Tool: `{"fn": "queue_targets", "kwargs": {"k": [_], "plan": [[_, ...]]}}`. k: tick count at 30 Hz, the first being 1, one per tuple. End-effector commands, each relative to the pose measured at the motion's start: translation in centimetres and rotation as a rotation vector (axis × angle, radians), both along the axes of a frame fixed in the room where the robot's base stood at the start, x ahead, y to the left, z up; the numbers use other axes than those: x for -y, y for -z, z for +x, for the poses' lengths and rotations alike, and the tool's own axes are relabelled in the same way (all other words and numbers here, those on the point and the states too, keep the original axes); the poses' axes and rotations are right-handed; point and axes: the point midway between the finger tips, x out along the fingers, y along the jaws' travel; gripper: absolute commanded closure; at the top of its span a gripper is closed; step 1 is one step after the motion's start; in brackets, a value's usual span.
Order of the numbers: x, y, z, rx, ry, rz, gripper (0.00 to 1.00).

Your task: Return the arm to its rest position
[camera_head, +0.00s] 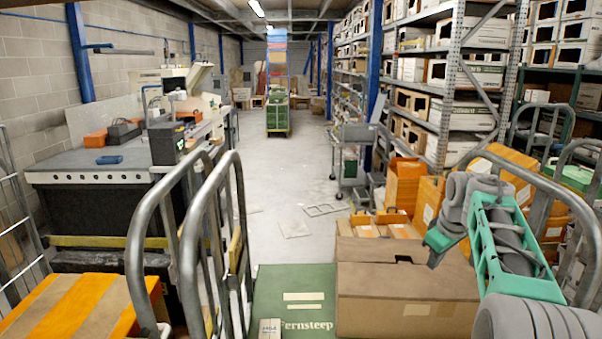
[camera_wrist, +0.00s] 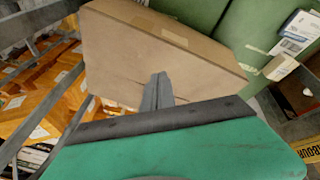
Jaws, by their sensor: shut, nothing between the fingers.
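My arm, teal and grey, reaches in from the lower right of the head view, folded over the boxes. My gripper (camera_head: 434,261) hangs at its left end, just above the right part of a large brown cardboard box (camera_head: 400,285). In the wrist view my gripper (camera_wrist: 158,78) shows its grey fingers together with nothing between them. The brown box (camera_wrist: 150,40) lies beyond the fingertips there; I cannot tell whether they touch it.
Metal cart rails (camera_head: 150,235) rise at left. Orange boxes (camera_head: 404,185) and a shelf rack (camera_head: 445,90) are at right. The central aisle floor (camera_head: 285,185) is largely clear.

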Motion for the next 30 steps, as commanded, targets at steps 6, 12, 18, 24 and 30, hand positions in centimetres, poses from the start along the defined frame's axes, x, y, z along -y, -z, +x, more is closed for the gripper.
{"fn": "queue_targets", "kwargs": {"k": [6, 12, 18, 24, 30], "plan": [[-1.4, 9.4, -6.5, -0.135, 0.477, 0.171, 1.00], [-6.7, 13.5, -17.6, -0.204, 0.767, 0.210, 1.00], [-12.5, 14.2, -27.4, -0.193, 0.698, 0.174, 1.00], [-16.2, 9.1, -27.6, -0.012, 0.554, 0.203, 1.00], [-18.2, 7.7, -27.4, 0.027, 0.484, 0.213, 1.00]]}}
